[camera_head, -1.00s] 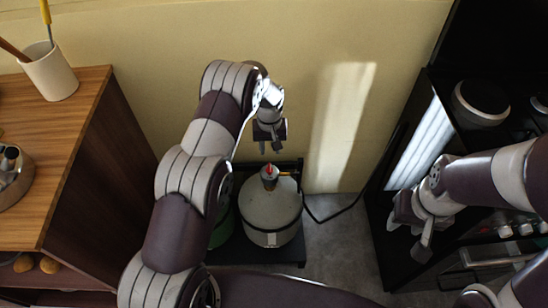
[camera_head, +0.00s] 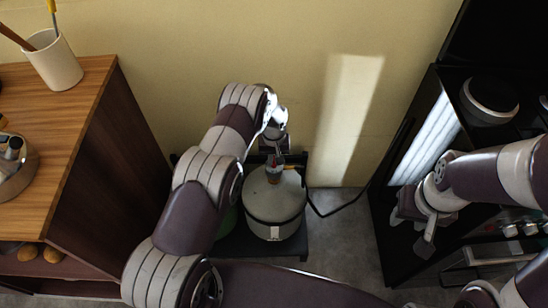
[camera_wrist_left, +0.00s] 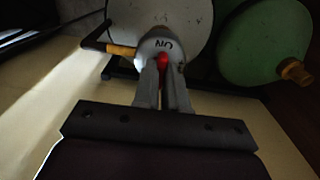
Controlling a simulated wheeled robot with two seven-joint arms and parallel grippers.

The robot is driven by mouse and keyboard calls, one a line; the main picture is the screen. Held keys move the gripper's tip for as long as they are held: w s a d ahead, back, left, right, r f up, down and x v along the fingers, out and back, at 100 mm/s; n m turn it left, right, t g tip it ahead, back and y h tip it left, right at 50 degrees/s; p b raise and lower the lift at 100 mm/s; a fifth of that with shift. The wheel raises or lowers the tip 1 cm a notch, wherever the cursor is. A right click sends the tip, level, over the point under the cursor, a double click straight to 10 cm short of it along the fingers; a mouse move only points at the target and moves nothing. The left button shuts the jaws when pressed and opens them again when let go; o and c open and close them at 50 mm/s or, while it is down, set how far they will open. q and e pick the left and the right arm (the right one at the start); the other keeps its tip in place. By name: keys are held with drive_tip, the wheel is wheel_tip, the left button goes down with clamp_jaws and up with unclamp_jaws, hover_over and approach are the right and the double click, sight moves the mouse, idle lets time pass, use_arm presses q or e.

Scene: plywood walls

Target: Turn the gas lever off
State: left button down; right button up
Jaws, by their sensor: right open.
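The red gas lever (camera_wrist_left: 163,60) sits on a pale regulator (camera_wrist_left: 158,44) marked "ON", upside down in the left wrist view. The regulator tops a white gas cylinder (camera_head: 274,205) standing low against the wall. My left gripper (camera_head: 275,160) points down at the cylinder's top. In the left wrist view its two fingertips (camera_wrist_left: 163,70) are close together with the red lever between them. I cannot tell whether they grip it. My right gripper (camera_head: 425,222) is open and empty at the right, by the black stove.
A green cylinder (camera_wrist_left: 265,42) stands beside the white one. Both are on a dark stand (camera_head: 290,247). A wooden cabinet (camera_head: 95,170) is on the left and a black stove (camera_head: 400,230) on the right. A black hose (camera_head: 338,211) runs toward the stove.

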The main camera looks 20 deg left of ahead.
use_arm(q)
drive_tip(key=m+b, duration=0.2)
drive_tip(key=m, duration=0.1)
drive_tip(key=shift+f, duration=0.1)
drive_tip(key=m+b, duration=0.2)
drive_tip(key=m, duration=0.2)
drive_tip(key=shift+m, duration=0.4)
drive_tip(key=m+b, duration=0.1)
drive_tip(key=m, duration=0.4)
drive_tip(key=shift+m+b, duration=0.3)
drive_tip(key=shift+b, duration=0.05)
drive_tip(key=shift+m+b, duration=0.35)
drive_tip(key=shift+m, duration=1.85)
drive_tip(key=c, duration=1.2)
unclamp_jaws()
wheel_tip(320, 180, up, 13)
drive_tip(key=shift+f+p, duration=0.1)
drive_tip(key=shift+p, duration=0.45)
